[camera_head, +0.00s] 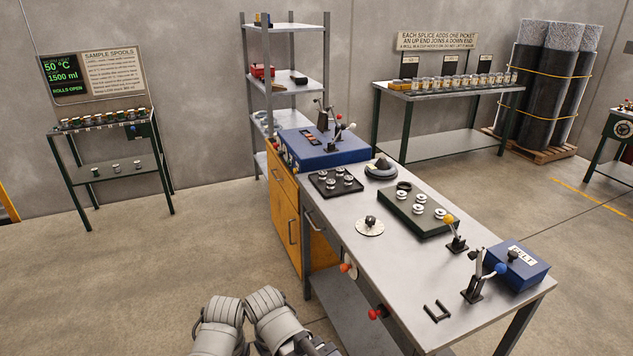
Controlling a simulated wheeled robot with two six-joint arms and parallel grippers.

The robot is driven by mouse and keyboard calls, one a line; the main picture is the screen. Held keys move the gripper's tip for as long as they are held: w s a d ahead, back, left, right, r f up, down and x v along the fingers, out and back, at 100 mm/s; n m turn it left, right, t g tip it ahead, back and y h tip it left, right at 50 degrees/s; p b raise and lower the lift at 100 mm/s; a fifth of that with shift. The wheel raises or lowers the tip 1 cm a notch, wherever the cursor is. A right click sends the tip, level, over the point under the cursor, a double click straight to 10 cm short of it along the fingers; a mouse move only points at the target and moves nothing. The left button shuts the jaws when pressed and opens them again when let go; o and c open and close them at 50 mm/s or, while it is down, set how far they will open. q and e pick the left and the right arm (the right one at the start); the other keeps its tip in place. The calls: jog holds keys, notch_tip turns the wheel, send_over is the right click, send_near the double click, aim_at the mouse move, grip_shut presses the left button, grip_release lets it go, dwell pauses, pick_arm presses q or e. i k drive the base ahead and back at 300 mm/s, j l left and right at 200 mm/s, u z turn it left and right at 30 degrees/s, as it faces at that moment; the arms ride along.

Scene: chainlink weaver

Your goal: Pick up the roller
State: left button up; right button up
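Which thing is the roller I cannot tell for sure. Several small pale, roller-like pieces sit on a dark green tray (391,222) on the grey workbench (358,256). Several silver pieces stand on a black tray (322,189) further back on the left. A white disc (369,228) with a dark knob lies near the bench's left edge. Grey links of my arms show at the bottom, left of the bench and apart from it. I cannot make out the fingers of either gripper.
A blue box (533,272), levers with yellow (449,219) and blue balls, and a black U-shaped handle (437,311) occupy the bench's right part. A larger blue box (335,156) stands at its far end. Floor at left is clear.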

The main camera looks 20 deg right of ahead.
aim_at(330, 183)
jog(key=i+j+z, duration=0.3)
jog(key=i+j, duration=0.75)
jog(key=i, duration=0.15)
jog(key=i+l, duration=0.2)
jog(key=i, duration=0.15)
jog(key=i+l+z, duration=0.1)
jog(key=i, duration=0.3)
jog(key=i+l, duration=0.3)
jog(key=i+z, duration=0.05)
